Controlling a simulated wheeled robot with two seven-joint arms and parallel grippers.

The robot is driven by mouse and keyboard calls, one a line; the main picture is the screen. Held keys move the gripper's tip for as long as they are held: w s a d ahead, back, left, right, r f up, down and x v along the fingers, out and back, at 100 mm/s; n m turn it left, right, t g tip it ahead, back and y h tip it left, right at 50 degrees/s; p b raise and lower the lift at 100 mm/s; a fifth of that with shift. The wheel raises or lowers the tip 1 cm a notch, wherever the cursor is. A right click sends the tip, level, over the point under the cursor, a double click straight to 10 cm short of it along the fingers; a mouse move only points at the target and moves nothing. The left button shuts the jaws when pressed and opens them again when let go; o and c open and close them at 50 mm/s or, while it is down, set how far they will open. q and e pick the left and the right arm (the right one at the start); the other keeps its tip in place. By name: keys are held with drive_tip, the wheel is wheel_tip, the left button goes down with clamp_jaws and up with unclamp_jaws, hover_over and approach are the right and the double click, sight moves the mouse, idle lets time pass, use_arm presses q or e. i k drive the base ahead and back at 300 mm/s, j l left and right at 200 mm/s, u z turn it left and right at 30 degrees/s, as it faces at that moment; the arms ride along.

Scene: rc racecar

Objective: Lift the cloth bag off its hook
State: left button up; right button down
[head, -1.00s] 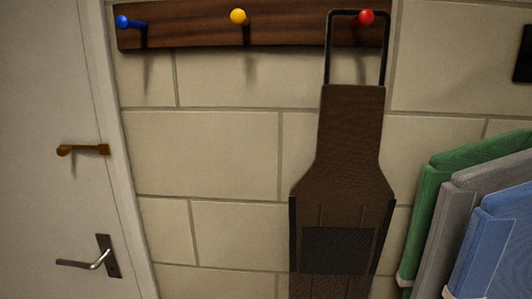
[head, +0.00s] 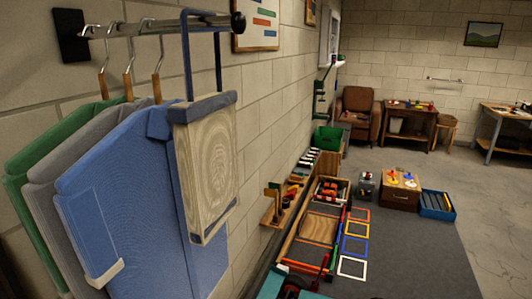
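A flat beige bag-like piece with a wood-like pattern and blue edges (head: 206,165) hangs by a long blue strap (head: 187,60) from a metal rail (head: 165,28). The strap loops over the rail near its black end knob (head: 238,23). I cannot tell for sure whether this is the cloth bag. The brown bag that hung from the red peg is out of view now. Neither of my grippers is in view.
Blue (head: 115,190), grey (head: 42,180) and green (head: 50,140) garments hang from hooks on the same rail. Low trays and boxes (head: 400,190) stand along the wall and on a grey mat (head: 425,260). An armchair (head: 357,112) and tables are at the back. Floor at right is clear.

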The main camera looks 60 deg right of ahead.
sight(204, 128)
drive_tip(key=z, duration=1.45)
drive_tip(key=u, duration=0.4)
drive_tip(key=l+u, duration=1)
drive_tip(key=u, duration=0.15)
